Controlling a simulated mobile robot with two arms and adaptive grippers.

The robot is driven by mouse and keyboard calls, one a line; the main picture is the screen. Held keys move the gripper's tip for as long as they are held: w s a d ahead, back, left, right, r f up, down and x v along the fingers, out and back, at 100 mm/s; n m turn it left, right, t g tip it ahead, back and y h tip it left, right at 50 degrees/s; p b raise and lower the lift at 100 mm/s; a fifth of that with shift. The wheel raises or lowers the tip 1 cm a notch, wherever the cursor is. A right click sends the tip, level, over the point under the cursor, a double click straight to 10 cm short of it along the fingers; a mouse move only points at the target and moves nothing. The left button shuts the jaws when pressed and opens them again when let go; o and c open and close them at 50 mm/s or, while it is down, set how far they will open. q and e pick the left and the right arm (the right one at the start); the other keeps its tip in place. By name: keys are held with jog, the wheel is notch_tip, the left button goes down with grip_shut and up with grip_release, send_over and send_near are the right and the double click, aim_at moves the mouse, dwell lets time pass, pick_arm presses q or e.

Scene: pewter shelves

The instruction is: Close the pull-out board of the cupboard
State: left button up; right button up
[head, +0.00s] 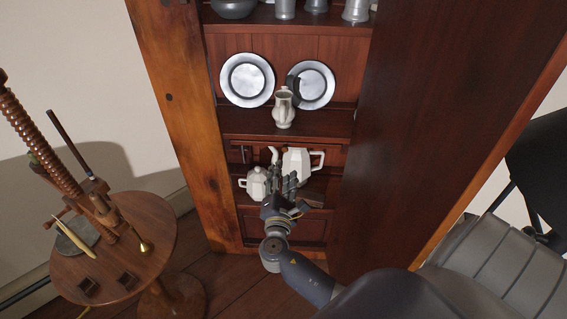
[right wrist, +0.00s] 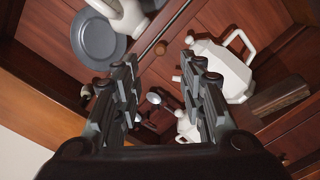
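The wooden cupboard (head: 190,130) stands ahead. Its pull-out board (head: 328,188) seems to be the reddish surface under the white pots, low in the cupboard; my gripper and the pots hide much of it, and I cannot tell how far it sticks out. My right gripper (head: 284,183) is in front of this level, between the small lidded white pot (head: 255,184) and the white teapot (head: 297,164). In the right wrist view my right gripper (right wrist: 160,100) has its fingers apart, with nothing held between them. My left gripper is not in view.
A white jug (head: 284,108) and two pewter plates (head: 247,80) stand on the shelf above. A large dark wood panel (head: 440,110) rises to the right of my right arm. A round side table (head: 130,225) with a spinning device is at the left.

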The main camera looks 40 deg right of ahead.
jog(key=v, duration=0.2)
jog(key=shift+s+a, duration=0.2)
dwell(0.4)
